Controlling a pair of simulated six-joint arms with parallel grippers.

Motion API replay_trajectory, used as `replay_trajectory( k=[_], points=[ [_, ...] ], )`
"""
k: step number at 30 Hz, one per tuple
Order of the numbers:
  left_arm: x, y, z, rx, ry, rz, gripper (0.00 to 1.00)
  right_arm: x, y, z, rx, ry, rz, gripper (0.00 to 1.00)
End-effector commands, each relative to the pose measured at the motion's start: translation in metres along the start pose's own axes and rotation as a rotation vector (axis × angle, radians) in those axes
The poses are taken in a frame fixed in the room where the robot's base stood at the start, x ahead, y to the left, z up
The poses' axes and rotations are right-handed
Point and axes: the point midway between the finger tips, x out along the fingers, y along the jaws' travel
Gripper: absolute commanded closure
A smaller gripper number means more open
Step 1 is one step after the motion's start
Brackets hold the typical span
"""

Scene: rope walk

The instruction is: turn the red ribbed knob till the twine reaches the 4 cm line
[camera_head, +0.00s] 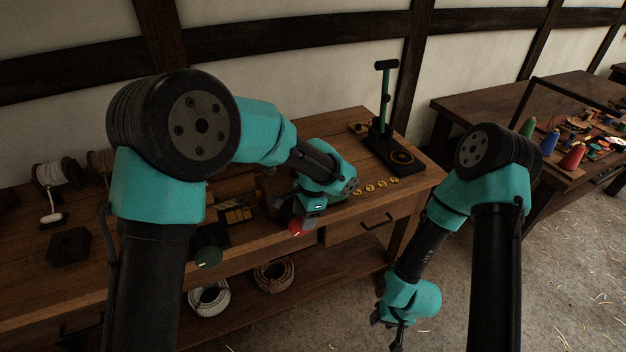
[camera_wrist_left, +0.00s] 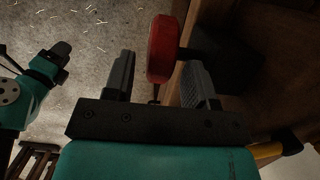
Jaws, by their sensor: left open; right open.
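The red ribbed knob (camera_head: 296,230) sticks out from the front of the wooden bench, partly covered by my left gripper (camera_head: 303,215). In the left wrist view the red knob (camera_wrist_left: 162,48) shows between the two open fingers of my left gripper (camera_wrist_left: 158,72). The right-hand finger is closer to it, and a gap shows on the left-hand side. Whether either finger touches it I cannot tell. My right gripper (camera_head: 389,332) hangs low over the floor, open and away from the bench. I cannot make out the twine or the 4 cm line.
A green knob (camera_head: 208,257) is on the bench front, left of the red one. A dark panel with yellow marks (camera_head: 238,215) lies behind. A black stand with a green handle (camera_head: 386,100) rises at the bench's right end. Coiled ropes (camera_head: 274,274) lie on the lower shelf.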

Motion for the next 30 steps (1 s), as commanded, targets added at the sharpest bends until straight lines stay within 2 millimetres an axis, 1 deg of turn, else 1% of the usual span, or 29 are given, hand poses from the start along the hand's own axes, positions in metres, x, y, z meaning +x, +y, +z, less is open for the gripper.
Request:
replay_trajectory(
  k=[1,3,15,18,21,24,30],
  points=[
    [-0.011,-0.001,0.0,-0.002,0.003,-0.003,0.49,0.0,0.0,0.0,0.0,0.0,0.0,0.57],
    [-0.024,0.0,0.0,-0.001,0.003,-0.002,0.49,0.0,0.0,0.0,0.0,0.0,0.0,0.57],
    [-0.102,-0.001,0.0,-0.002,0.004,-0.002,0.49,0.0,0.0,0.0,0.0,0.0,0.0,0.57],
    [-0.118,0.0,0.0,-0.001,0.002,-0.002,0.49,0.0,0.0,0.0,0.0,0.0,0.0,0.57],
    [-0.131,0.0,0.0,0.0,0.001,-0.001,0.49,0.0,0.0,0.0,0.0,0.0,0.0,0.57],
    [-0.138,0.0,0.0,-0.001,0.001,0.0,0.49,0.0,0.0,0.0,0.0,0.0,0.0,0.57],
    [-0.141,0.0,0.0,-0.001,0.0,0.001,0.49,0.0,0.0,0.0,0.0,0.0,0.0,0.57]
  ],
)
